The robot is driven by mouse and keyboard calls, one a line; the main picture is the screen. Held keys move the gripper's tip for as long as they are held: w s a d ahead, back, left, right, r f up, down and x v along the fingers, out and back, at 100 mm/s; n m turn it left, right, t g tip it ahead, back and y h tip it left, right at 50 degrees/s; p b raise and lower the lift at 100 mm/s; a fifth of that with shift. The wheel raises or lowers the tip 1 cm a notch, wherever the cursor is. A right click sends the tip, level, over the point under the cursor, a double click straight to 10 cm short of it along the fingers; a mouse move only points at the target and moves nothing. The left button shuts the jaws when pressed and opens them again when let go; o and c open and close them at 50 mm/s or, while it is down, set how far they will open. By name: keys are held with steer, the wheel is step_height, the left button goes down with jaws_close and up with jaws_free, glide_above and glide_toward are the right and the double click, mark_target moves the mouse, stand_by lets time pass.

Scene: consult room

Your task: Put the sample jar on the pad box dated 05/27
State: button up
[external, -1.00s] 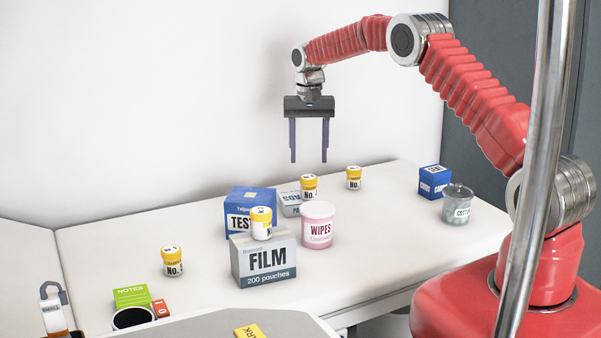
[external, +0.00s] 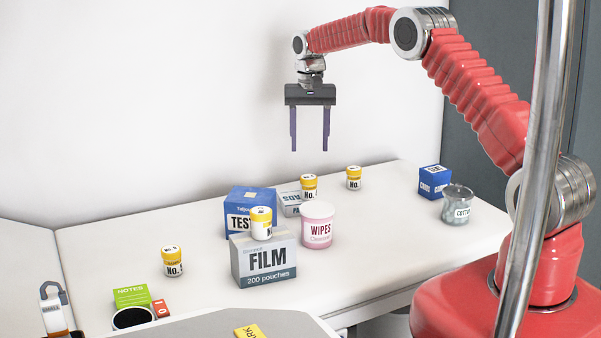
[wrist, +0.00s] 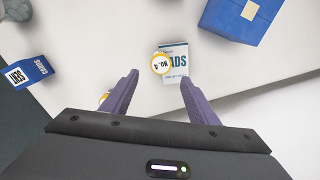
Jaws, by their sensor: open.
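Several white jars with yellow lids look alike: one (external: 172,261) at the front left, one (external: 261,223) on the FILM box, one (external: 308,188) by the pad box, one (external: 353,178) farther right. I cannot tell which is the sample jar. The pad box (external: 290,203) is pale with blue lettering; its date is unreadable. In the wrist view the pad box (wrist: 179,68) lies ahead of the fingers, and a jar (wrist: 161,62) overlaps its left edge; whether it rests on top is unclear. My gripper (external: 310,148) is open and empty, high above the table.
A blue TEST box (external: 248,203), the FILM box (external: 263,262) and a pink WIPES tub (external: 317,225) crowd around the pad box. A blue box (external: 434,182) and a COTTON jar (external: 457,204) stand right. A green NOTES box (external: 131,297) is front left.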

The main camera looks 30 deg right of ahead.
steer(key=s+d+r+n+t, duration=0.1)
steer(key=s+d+r, duration=0.1)
steer(key=s+r, duration=0.8)
steer(key=s+d+r+n+t, duration=0.2)
steer(key=s+r, duration=0.7)
steer(key=r, duration=0.2)
steer(key=s+d+f+n+t, duration=0.1)
steer(key=s, duration=1.2)
steer(key=s+d+f+n+t, duration=0.1)
steer(key=s+f, duration=0.1)
steer(key=s, duration=1.1)
steer(key=shift+s+t, duration=0.15)
steer(key=shift+t, duration=0.15)
steer(key=shift+o, duration=0.5)
steer(key=shift+d, duration=0.1)
